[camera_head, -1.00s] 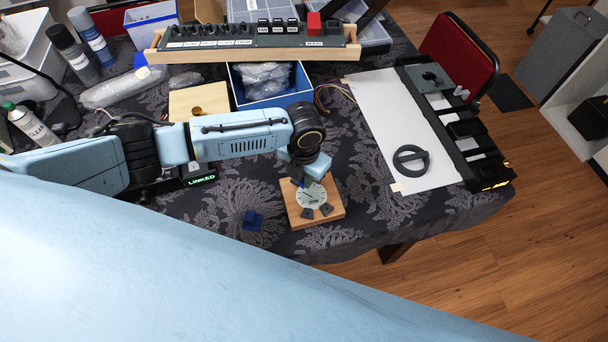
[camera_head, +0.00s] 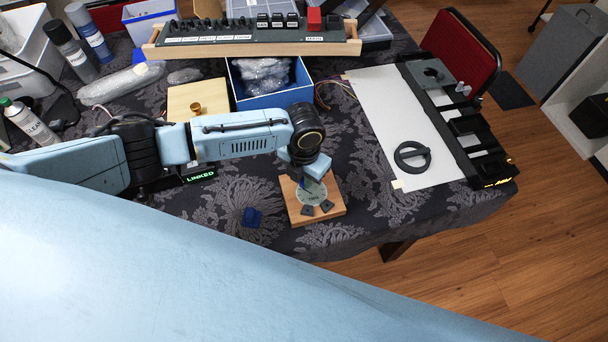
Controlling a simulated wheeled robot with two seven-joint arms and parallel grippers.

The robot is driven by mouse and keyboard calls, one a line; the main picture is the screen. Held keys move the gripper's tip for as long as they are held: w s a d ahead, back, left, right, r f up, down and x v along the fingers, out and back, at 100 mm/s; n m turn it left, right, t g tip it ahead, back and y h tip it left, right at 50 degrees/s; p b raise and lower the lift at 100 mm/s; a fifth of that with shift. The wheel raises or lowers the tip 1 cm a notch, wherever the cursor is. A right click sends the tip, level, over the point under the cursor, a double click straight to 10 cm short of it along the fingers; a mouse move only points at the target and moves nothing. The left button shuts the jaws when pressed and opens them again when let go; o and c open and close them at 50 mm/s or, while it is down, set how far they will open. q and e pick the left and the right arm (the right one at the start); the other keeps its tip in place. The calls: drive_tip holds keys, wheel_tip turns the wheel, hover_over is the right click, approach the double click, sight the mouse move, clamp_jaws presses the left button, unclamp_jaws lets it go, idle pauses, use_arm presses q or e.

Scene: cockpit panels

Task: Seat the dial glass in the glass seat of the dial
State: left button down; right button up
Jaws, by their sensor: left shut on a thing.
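The dial (camera_head: 310,197) is a round pale face on a small wooden base (camera_head: 331,211) at the front of the table, with two dark pieces at its front edge. My left gripper (camera_head: 308,185) comes down over the back part of the dial and hides some of its face. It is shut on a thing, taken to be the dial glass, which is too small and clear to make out. I cannot tell whether the glass touches the glass seat. My right gripper is not in view.
A small blue block (camera_head: 251,217) lies left of the dial base. A white sheet (camera_head: 390,115) with a black ring (camera_head: 412,156) lies to the right, beside a dark panel (camera_head: 465,125). A blue box (camera_head: 270,95) with bags stands behind my arm. The table's front edge is close.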

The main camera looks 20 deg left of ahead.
use_arm(q)
drive_tip(key=shift+f, duration=0.25)
drive_tip(key=c, duration=1.4)
unclamp_jaws()
wheel_tip(320, 180, up, 13)
drive_tip(key=shift+r+p, duration=0.2)
drive_tip(key=shift+p, duration=0.35)
